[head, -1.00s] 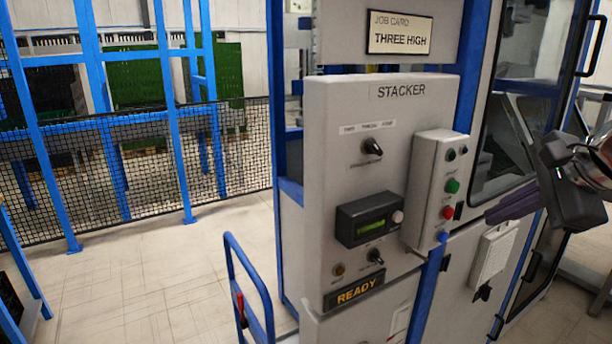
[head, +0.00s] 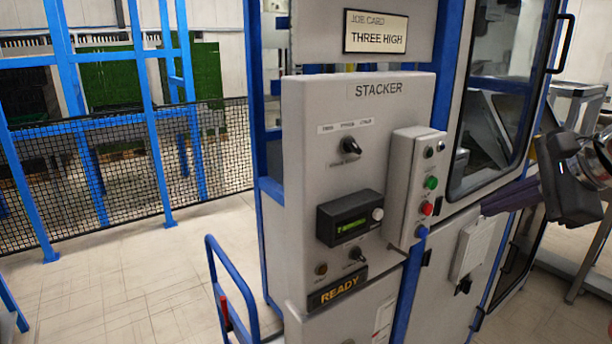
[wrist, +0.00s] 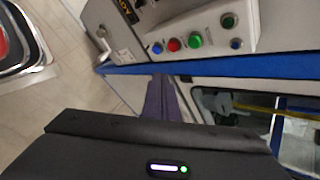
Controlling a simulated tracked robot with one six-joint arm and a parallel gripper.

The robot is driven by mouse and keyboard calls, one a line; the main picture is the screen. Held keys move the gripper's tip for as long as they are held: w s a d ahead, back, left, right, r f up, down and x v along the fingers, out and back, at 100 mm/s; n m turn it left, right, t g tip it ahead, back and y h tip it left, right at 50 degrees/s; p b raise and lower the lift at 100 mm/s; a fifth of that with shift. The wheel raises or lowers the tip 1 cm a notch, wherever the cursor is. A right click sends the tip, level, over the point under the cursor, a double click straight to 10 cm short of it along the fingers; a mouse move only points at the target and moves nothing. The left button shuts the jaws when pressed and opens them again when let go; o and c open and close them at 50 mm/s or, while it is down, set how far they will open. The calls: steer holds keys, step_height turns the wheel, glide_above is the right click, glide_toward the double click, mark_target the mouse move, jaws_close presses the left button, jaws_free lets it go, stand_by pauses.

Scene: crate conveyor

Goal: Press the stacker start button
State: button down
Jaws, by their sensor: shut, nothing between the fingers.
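The grey STACKER panel (head: 300,170) stands in the middle of the head view. A button box (head: 402,185) on its right side carries a green button (head: 431,183), a red button (head: 427,208) and a blue button (head: 421,231) in a column, with small dark fittings above. The wrist view shows the green button (wrist: 195,40), the red button (wrist: 174,44) and the blue button (wrist: 157,48) past my fingers. My gripper (head: 484,207) is shut and empty, right of the button box and apart from it. Its purple-grey fingers also show in the wrist view (wrist: 160,78).
A job card (head: 376,32) reads THREE HIGH. The panel has a selector knob (head: 351,146), a green-lit display (head: 350,226) and a READY sign (head: 338,290). A blue rail (head: 232,285) stands at lower left. A glazed cabinet door (head: 497,90) is behind my gripper.

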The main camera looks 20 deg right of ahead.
mark_target(433, 184)
steer(key=w+a, duration=0.2)
steer(key=w, duration=0.5)
steer(key=shift+w+a, duration=0.15)
steer(key=shift+a, duration=0.15)
steer(key=shift+w, duration=0.1)
stand_by(1.8)
steer(key=shift+w+a, duration=0.15)
steer(key=shift+w, duration=0.15)
